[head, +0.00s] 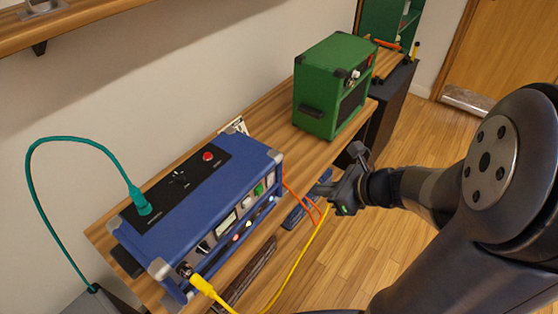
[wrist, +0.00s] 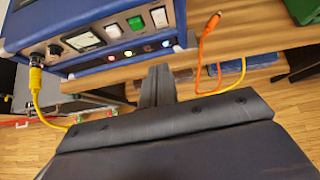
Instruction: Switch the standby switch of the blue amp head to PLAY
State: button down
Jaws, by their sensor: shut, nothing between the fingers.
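The blue amp head (head: 240,165) sits on the wooden shelf at lower left in the head view. Its front panel, in the wrist view, has a meter (wrist: 84,40), a white rocker (wrist: 111,30), a green rocker (wrist: 135,24) and another white rocker (wrist: 159,17), with several small lights below. The labels are too small to read, so I cannot tell which is the standby switch or how it is set. My gripper (head: 322,188) is shut and empty, in front of the amp's right end and apart from it. Its fingers (wrist: 157,82) show below the panel in the wrist view.
A yellow cable (head: 205,287) plugs into the amp's front left. An orange cable (wrist: 204,48) hangs near my gripper's right. A teal cable (head: 75,139) enters the top panel, which bears a red part (head: 208,156). A green amp (head: 323,85) stands farther along the shelf (head: 285,155).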

jog(key=shift+w+m, duration=0.3)
jog(key=shift+w, duration=0.05)
send_near(271, 179)
jog(key=shift+b+x, duration=0.4)
jog(key=shift+x, duration=2.6)
jog(key=shift+d+f, duration=0.15)
